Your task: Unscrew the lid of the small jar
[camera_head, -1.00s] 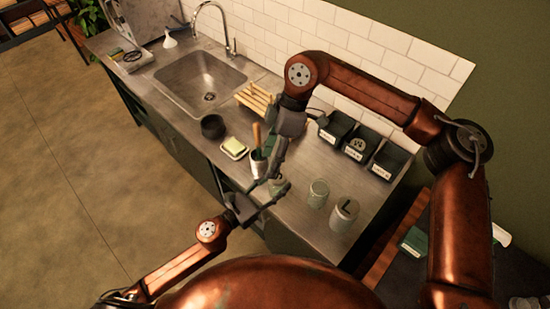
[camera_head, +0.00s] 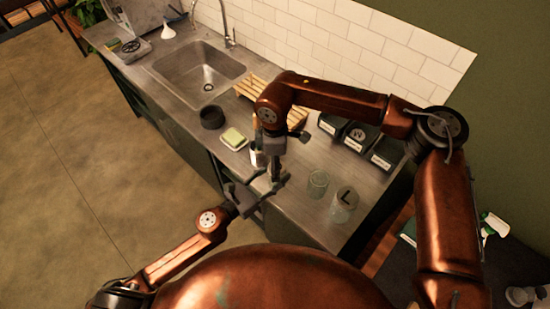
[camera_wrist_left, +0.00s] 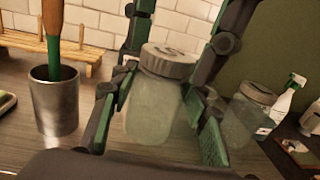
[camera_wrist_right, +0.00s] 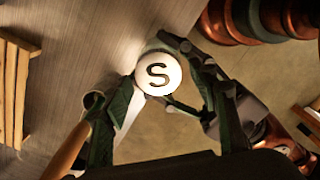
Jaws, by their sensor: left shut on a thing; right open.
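The small jar (camera_wrist_left: 152,105) is pale, cloudy glass with a grey lid (camera_wrist_left: 167,62) marked S. It stands upright, and my left gripper (camera_wrist_left: 158,122) is shut around its body. In the right wrist view the round S lid (camera_wrist_right: 158,74) shows from above. My right gripper (camera_wrist_right: 160,95) is open, pointing down, with its fingers on either side of the lid. In the head view, my left gripper (camera_head: 258,190) and my right gripper (camera_head: 274,178) meet at the counter's front edge and mostly hide the jar.
A clear jar (camera_head: 318,183) and a jar with an L lid (camera_head: 344,203) stand to the right on the counter. A metal cup (camera_wrist_left: 54,102) with a wooden-handled tool is close on the left. A sponge dish (camera_head: 233,139), dark bowl (camera_head: 212,117) and black bins (camera_head: 357,137) are farther off.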

